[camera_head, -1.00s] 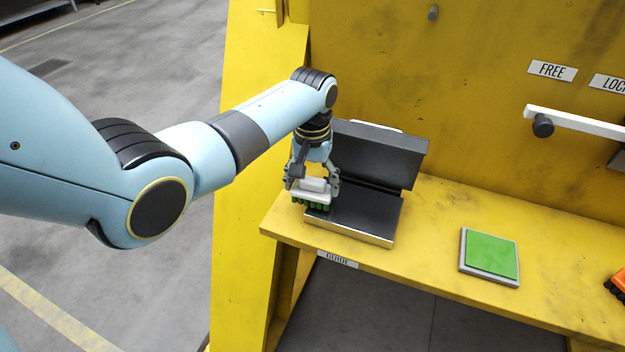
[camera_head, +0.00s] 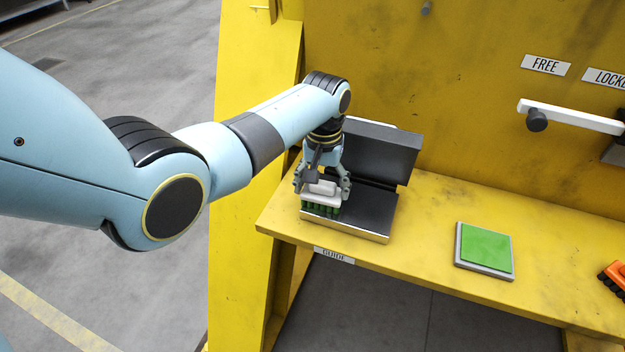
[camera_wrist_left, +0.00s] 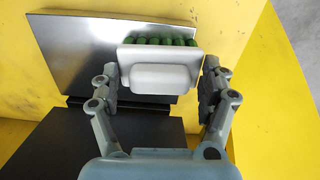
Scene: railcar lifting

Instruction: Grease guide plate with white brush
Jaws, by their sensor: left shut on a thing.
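My left gripper (camera_head: 322,187) is shut on the white brush (camera_head: 321,191), which has a white body and green bristles pointing down. The brush is over the left part of the dark flat guide plate (camera_head: 367,211), with its bristles at or close to the surface; I cannot tell if they touch. In the left wrist view, the brush (camera_wrist_left: 158,72) sits between the fingers of the gripper (camera_wrist_left: 160,82), with the guide plate (camera_wrist_left: 85,55) around and beyond it. A dark upright plate (camera_head: 385,150) stands behind the flat one. My right gripper is not in view.
A green pad in a grey tray (camera_head: 459,262) lies on the yellow bench (camera_head: 425,228) to the right. An orange brush (camera_head: 614,276) is at the right edge. A white lever (camera_head: 570,117) sticks out from the yellow back wall. Bench between plate and pad is clear.

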